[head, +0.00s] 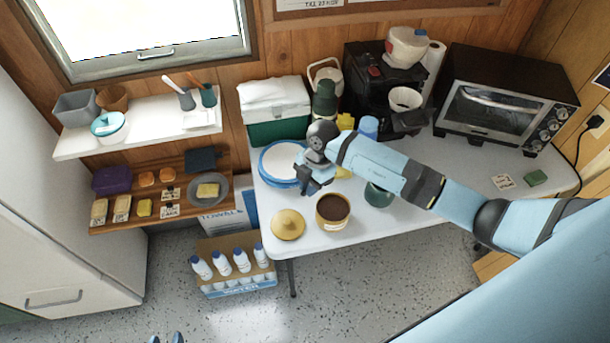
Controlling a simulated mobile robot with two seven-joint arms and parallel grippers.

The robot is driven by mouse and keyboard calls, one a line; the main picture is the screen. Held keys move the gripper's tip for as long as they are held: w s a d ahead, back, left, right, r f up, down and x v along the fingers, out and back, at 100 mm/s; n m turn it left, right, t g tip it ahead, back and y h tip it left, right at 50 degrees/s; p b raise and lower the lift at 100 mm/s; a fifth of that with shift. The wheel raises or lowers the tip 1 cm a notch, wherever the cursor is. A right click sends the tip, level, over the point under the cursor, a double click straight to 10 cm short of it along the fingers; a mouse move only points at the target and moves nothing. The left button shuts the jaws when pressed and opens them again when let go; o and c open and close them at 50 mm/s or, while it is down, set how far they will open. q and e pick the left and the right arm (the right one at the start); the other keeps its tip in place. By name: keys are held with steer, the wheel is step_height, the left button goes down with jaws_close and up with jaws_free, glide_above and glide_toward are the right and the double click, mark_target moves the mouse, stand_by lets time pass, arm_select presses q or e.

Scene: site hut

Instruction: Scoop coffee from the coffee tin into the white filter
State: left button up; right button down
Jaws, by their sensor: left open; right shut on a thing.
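The coffee tin (333,210) stands open near the table's front edge, with dark brown coffee inside. Its gold lid (288,225) lies flat to the left of it. The white filter (405,98) sits in the front of the black coffee maker (384,72) at the back. My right gripper (309,187) points down just left of and behind the tin, apart from it. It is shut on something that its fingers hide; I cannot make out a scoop. Two fingertips of my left gripper (165,339) show spread apart at the bottom edge, far from the table.
A blue-rimmed white plate (268,170) lies beside my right gripper. A dark green cup (378,195) stands under my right arm. A toaster oven (505,100) is at the back right and a green cooler (278,130) at the back left. The right front table is fairly clear.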

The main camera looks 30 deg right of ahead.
steer(key=d+f+m+y+b, duration=0.1)
steer(key=f+m+b, duration=0.1)
steer(key=f+b, duration=0.1)
steer(key=s+d+f+m+t+y+b, duration=0.1)
steer(key=f+m+b, duration=0.1)
steer(key=b, duration=0.3)
steer(key=d+f+m+t+y+b, duration=0.1)
steer(key=f+m+b, duration=0.1)
steer(key=f+b, duration=0.2)
steer(key=shift+s+d+f, duration=0.1)
steer(key=shift+s+d, duration=0.1)
steer(key=shift+d, duration=0.2)
steer(key=shift+p, duration=0.3)
steer(key=shift+f, duration=0.25)
stand_by(0.4)
